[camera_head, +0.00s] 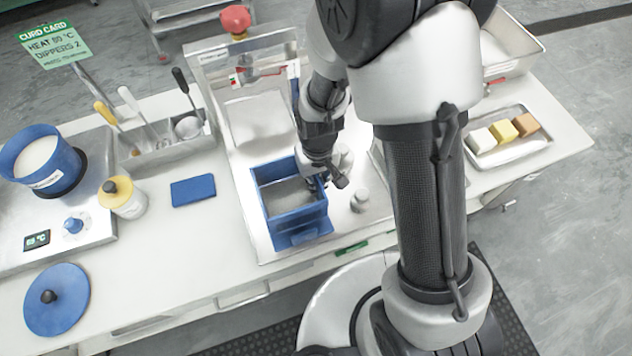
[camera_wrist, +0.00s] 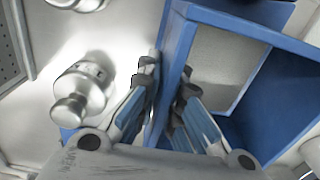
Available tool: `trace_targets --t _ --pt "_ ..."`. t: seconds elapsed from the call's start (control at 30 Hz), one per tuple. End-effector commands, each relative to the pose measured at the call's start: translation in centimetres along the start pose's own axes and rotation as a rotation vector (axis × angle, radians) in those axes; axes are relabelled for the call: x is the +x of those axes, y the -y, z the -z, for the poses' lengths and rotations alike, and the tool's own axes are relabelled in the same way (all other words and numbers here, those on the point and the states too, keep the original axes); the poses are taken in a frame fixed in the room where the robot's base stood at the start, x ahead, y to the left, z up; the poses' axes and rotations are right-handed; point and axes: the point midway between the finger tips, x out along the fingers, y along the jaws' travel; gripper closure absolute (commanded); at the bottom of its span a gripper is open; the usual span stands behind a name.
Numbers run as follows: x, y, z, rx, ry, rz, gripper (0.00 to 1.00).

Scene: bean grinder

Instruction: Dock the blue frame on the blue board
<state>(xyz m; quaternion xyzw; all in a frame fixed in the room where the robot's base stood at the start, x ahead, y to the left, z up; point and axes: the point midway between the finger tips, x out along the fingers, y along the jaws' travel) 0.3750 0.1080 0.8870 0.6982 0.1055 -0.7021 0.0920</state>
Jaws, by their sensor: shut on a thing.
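The blue frame (camera_head: 268,203) is an open, box-like rectangle on the metal tray in the middle of the counter. My gripper (camera_head: 318,180) is at its right wall. In the wrist view, my gripper (camera_wrist: 168,105) has one finger on each side of a blue frame wall (camera_wrist: 176,55); a grey surface shows inside. A blue ledge (camera_head: 300,239) juts out below the frame's front; I cannot tell if it is part of the frame or a board beneath. A separate flat blue board (camera_head: 193,190) lies on the white counter to the left.
A metal knobbed piece (camera_head: 360,200) stands close right of the frame; it also shows in the wrist view (camera_wrist: 80,95). A red-knobbed press (camera_head: 236,22) stands behind. A yellow-topped jar (camera_head: 122,197) and utensil holder (camera_head: 165,143) are left. A tray of blocks (camera_head: 505,136) is right.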

Motion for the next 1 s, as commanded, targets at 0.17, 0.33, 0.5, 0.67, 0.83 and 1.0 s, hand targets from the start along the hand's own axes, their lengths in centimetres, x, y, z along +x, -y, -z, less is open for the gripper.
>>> trace_targets --t 0.17,0.33,0.5,0.67,0.83,1.0 --pt "0.0 0.0 0.1 0.0 -0.003 0.0 1.0" --pt "0.4 0.0 0.1 0.0 -0.003 0.0 1.0" --pt "0.9 0.0 0.1 0.0 -0.003 0.0 1.0" --pt "1.3 0.0 0.1 0.0 -0.003 0.0 0.93" --pt "1.2 0.0 0.1 0.0 -0.003 0.0 0.82" --pt "1.2 0.0 0.1 0.0 -0.002 0.0 0.73"
